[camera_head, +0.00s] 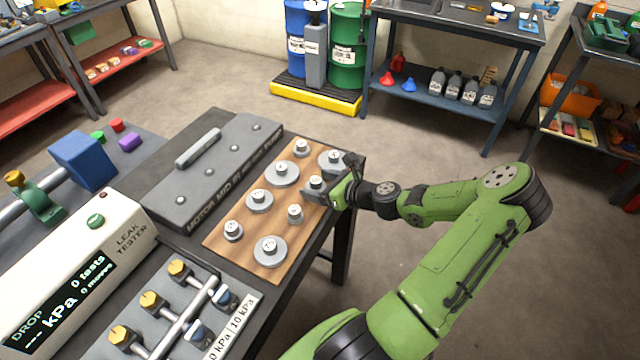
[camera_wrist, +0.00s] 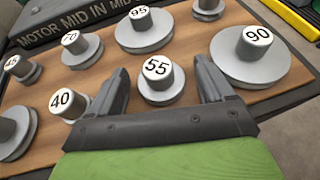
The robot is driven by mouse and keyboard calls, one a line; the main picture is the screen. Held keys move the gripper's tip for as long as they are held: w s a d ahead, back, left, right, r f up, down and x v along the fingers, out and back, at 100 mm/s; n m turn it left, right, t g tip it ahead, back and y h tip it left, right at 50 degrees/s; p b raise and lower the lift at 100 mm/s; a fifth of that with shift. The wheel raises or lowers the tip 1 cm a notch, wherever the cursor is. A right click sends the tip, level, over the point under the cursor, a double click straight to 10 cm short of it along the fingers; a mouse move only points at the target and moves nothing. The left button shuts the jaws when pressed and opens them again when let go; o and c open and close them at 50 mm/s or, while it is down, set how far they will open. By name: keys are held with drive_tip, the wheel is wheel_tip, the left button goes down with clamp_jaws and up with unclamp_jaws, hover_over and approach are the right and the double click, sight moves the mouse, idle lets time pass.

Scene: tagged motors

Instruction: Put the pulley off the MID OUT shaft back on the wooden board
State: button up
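The wooden board (camera_head: 222,240) lies on the dark table and carries several grey pulleys with numbered white tops. My gripper (camera_head: 325,190) is over its right edge. In the wrist view my gripper's two fingers (camera_wrist: 165,80) stand apart, one on each side of the pulley marked 55 (camera_wrist: 161,80), with a gap on both sides. Pulleys 90 (camera_wrist: 255,52), 40 (camera_wrist: 70,104), 95 (camera_wrist: 143,28) and 70 (camera_wrist: 77,46) stand around it. The grey motor plate (camera_head: 235,135) left of the board has short shaft ends and a MID IN / MID OUT label in the wrist view; no pulley shows on them.
A white leak tester (camera_head: 85,265) stands at the left, its screen reading 0 tests and 0 moves. A valve panel (camera_head: 170,320) with brass knobs is in front of the board. Floor to the right is clear.

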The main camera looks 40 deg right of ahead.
drive_tip(key=shift+s+d+r, duration=0.1)
drive_tip(key=shift+s+r, duration=0.05)
drive_tip(key=shift+r, duration=0.1)
drive_tip(key=p+v, duration=0.3)
drive_tip(key=v, duration=0.8)
drive_tip(key=w+a+r+n+g+y, duration=0.1)
drive_tip(key=a+n+g, duration=0.4)
drive_tip(key=a+n, duration=0.25)
drive_tip(key=w+a+r+n+g+y, duration=0.15)
drive_tip(key=a+n+g, duration=0.25)
drive_tip(key=a+n, duration=0.4)
drive_tip(key=s+a+r+n+h, duration=0.2)
drive_tip(key=s+a+r+n, duration=0.4)
drive_tip(key=n, duration=0.3)
drive_tip(key=s+a+r+n+t+h, duration=0.1)
drive_tip(key=s+a+r+n+h, duration=0.1)
drive_tip(key=s+a+r+n, duration=0.4)
wheel_tip(320, 180, up, 4)
drive_tip(key=n, duration=0.4)
drive_tip(key=shift+f, duration=0.2)
